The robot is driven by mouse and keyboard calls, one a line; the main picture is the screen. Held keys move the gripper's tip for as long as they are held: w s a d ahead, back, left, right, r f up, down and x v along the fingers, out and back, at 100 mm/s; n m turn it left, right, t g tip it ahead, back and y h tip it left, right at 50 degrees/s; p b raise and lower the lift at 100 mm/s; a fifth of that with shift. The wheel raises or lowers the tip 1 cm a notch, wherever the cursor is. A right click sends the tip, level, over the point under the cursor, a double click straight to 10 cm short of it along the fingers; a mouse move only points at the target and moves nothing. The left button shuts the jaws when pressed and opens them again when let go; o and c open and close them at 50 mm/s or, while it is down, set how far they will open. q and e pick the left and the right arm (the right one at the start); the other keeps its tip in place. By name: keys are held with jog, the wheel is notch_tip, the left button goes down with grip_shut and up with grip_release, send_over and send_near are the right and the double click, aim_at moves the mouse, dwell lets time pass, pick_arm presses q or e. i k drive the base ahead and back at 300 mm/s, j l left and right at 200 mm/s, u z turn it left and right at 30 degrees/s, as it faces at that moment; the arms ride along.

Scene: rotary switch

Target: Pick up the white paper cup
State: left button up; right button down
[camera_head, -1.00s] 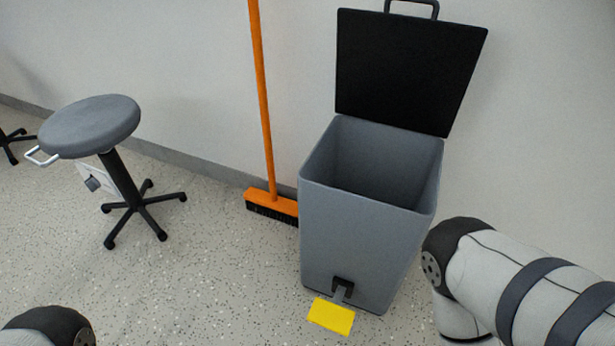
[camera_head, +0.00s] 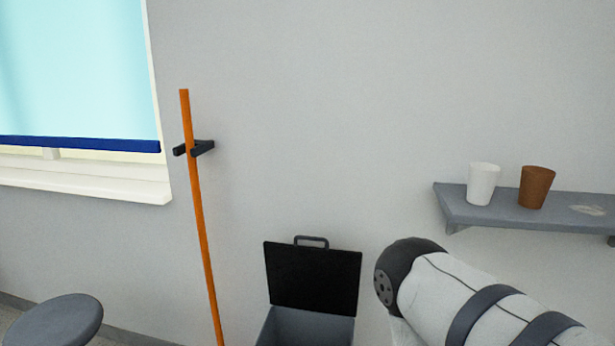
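The white paper cup (camera_head: 482,184) stands upright near the left end of a grey wall shelf (camera_head: 470,213), at the right of the head view. A brown cup (camera_head: 536,187) stands just to its right, with a small gap between them. My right arm is in view below the shelf, but its gripper is out of the picture. My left gripper is not in view. Nothing touches the white cup.
A grey bin (camera_head: 303,329) with its black lid (camera_head: 312,279) raised stands against the wall below. An orange broom handle (camera_head: 203,235) rests in a black wall holder (camera_head: 201,148). A grey stool (camera_head: 55,322) is at the lower left, under a window with a blue blind (camera_head: 75,70).

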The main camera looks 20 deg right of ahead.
aim_at(482, 177)
jog(key=l+z, duration=0.1)
jog(key=z, duration=1.5)
jog(key=k+l, duration=0.05)
